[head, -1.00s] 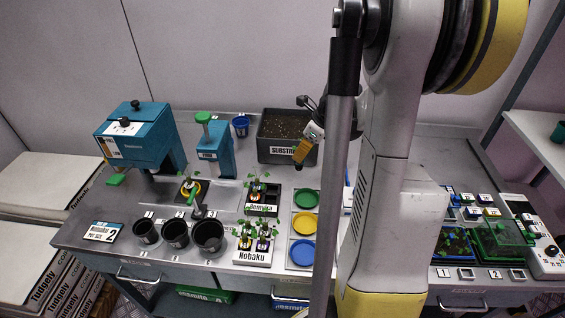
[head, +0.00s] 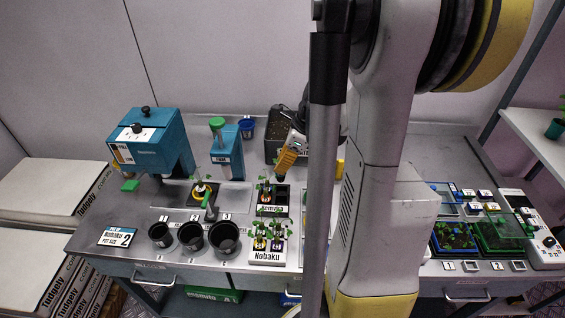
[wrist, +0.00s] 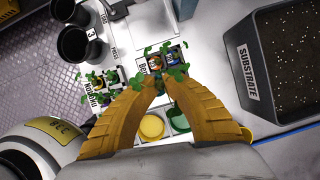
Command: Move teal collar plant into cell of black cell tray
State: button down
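The black cell tray (head: 272,211), with a white name label, stands mid-bench; one plant (head: 265,189) with a yellowish collar is in its left cell. My gripper (head: 281,174) is above and slightly right of this tray. Its orange fingers are closed together, and a small dark teal piece shows at their tips in the head view. In the wrist view, green leaves (wrist: 178,73) show at the fingertips (wrist: 160,88); I take this as the teal collar plant (head: 279,179), its collar mostly hidden. The black tray (wrist: 143,73) lies just beyond the fingertips there.
The Nobaku tray (head: 268,257) with several plants is in front of the black tray. Three black pots (head: 192,237) stand to the left. The substrate bin (wrist: 243,80) is behind, and yellow (wrist: 152,127) and green dishes (wrist: 180,121) lie near the fingers.

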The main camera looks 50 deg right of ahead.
jog(key=shift+f+b, duration=4.6)
jog(key=shift+f, duration=1.25)
jog(key=c, duration=1.5)
grip_release()
notch_tip(320, 180, up, 9)
jog(key=p, duration=0.7)
jog(key=shift+r, duration=0.1)
